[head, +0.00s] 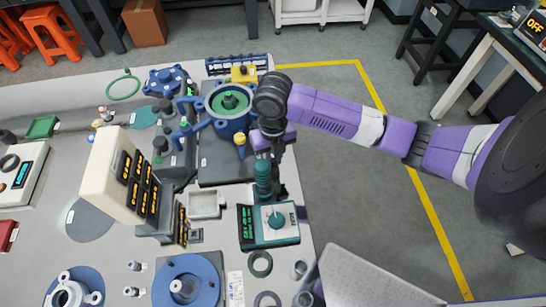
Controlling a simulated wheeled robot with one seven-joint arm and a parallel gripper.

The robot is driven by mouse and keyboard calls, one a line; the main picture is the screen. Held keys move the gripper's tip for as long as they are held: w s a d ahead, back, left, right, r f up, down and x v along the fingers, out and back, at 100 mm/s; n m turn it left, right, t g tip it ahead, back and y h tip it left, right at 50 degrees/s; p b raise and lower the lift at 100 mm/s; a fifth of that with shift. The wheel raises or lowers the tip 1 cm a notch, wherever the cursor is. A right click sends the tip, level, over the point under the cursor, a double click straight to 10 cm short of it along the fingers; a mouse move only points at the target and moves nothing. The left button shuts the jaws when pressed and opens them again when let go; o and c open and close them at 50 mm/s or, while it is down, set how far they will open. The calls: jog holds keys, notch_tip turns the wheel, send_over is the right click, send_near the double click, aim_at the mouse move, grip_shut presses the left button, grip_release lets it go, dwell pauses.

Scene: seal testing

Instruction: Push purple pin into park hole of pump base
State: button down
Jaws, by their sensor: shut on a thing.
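The blue round pump body (213,127) with a green centre sits on a dark plate (222,172) at the back right of the bench; I take it for the pump base. My gripper (272,162) points down just right of and in front of it, near the bench's right side. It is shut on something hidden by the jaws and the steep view. I cannot make out the purple pin apart from my own purple arm parts. The park hole cannot be made out either.
A teal ribbed cylinder (263,182) stands just below my gripper, behind a teal box with a white dial plate (270,225). A beige panel with dark displays (125,175) rises on the left. A grey square tray (205,204) lies between. The bench's right edge is close.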

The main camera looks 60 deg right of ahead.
dwell(0.7)
jog(key=c, duration=1.2)
grip_release()
jog(key=shift+f, duration=0.1)
jog(key=shift+c, duration=0.2)
notch_tip(320, 180, up, 9)
jog(key=p, duration=0.6)
